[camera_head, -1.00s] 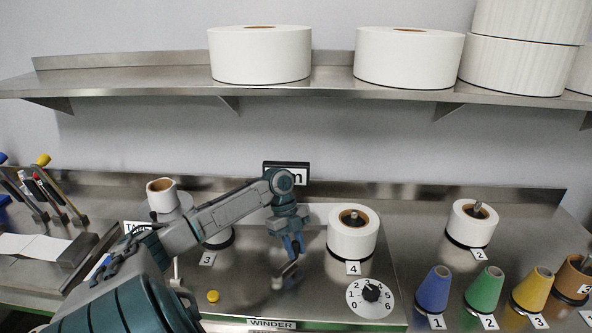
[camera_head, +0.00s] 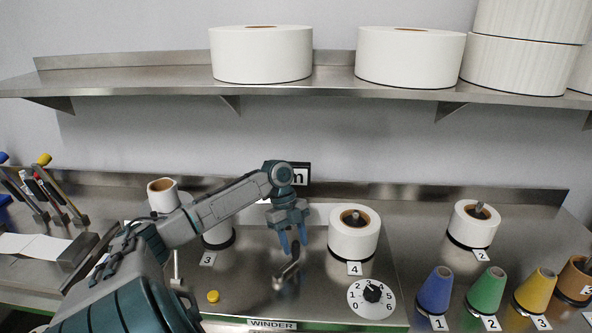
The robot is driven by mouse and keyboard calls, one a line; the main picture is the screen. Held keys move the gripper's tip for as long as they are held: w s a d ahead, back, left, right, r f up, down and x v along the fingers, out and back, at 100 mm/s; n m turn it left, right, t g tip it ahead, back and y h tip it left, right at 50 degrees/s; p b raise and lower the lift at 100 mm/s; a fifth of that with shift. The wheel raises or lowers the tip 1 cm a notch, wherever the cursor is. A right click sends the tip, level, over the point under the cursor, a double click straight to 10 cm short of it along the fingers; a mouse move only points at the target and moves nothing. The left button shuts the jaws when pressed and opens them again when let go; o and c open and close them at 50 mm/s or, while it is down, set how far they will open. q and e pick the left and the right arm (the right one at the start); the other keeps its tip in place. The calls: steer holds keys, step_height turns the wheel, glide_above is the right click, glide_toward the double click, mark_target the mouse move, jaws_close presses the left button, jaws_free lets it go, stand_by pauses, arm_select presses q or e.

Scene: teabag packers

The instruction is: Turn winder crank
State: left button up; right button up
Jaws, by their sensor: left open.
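The winder crank (camera_head: 287,270) is a small grey metal handle standing on the steel winder top, left of the roll marked 4. My left gripper (camera_head: 293,250) points down just above the crank, with its two blue fingers apart and nothing visible between them. The fingertips are close to the crank's upper end; I cannot tell whether they touch it. The winder label (camera_head: 271,324) is on the front edge below. My right gripper does not show.
A white roll marked 4 (camera_head: 353,236) and a numbered dial (camera_head: 371,297) sit right of the crank. A yellow button (camera_head: 213,296) is to its left. Colored cones stand at the right.

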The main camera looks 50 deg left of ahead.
arm_select(q)
steer(key=b+v, duration=0.2)
steer(key=v, duration=0.6)
steer(key=shift+r, duration=0.4)
steer(key=shift+a, duration=0.1)
